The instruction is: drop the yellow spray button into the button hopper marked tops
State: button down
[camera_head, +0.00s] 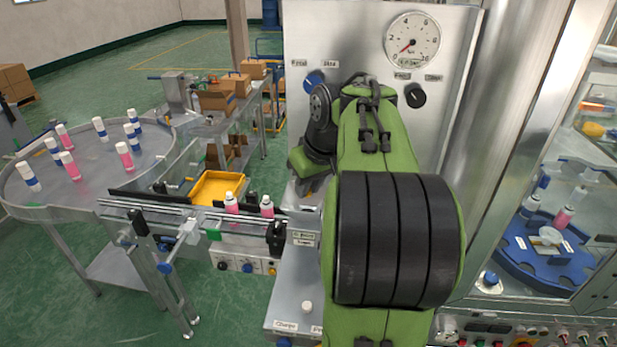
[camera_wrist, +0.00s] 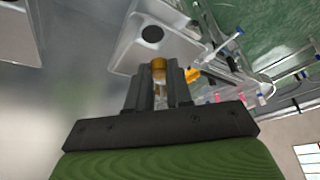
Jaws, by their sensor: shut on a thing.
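In the wrist view my gripper (camera_wrist: 158,84) is shut on the yellow spray button (camera_wrist: 158,66), which sits between the two dark fingertips. A pale metal panel or tray (camera_wrist: 140,60) with a dark round opening lies just beyond the button. I cannot tell whether this is the button hopper, and no tops label is readable.
A steel machine panel with a gauge (camera_head: 412,40) stands behind my arm. At left are a round table (camera_head: 100,180) with several bottles, a conveyor (camera_head: 165,208) and a yellow tray (camera_head: 214,172). A glass cabinet with a blue fixture (camera_head: 522,255) is at right.

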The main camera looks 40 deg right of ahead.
jog(key=shift+w+a+f+b, duration=0.1)
jog(key=shift+f+b, duration=0.25)
jog(key=shift+f, duration=0.55)
jog(key=shift+r, duration=0.1)
jog(key=c, duration=0.9)
grip_release()
jog(key=shift+c, duration=0.2)
jog(key=s+a+r, duration=0.4)
jog(key=s+a, duration=0.1)
jog(key=a, duration=0.2)
jog(key=shift+s, duration=0.35)
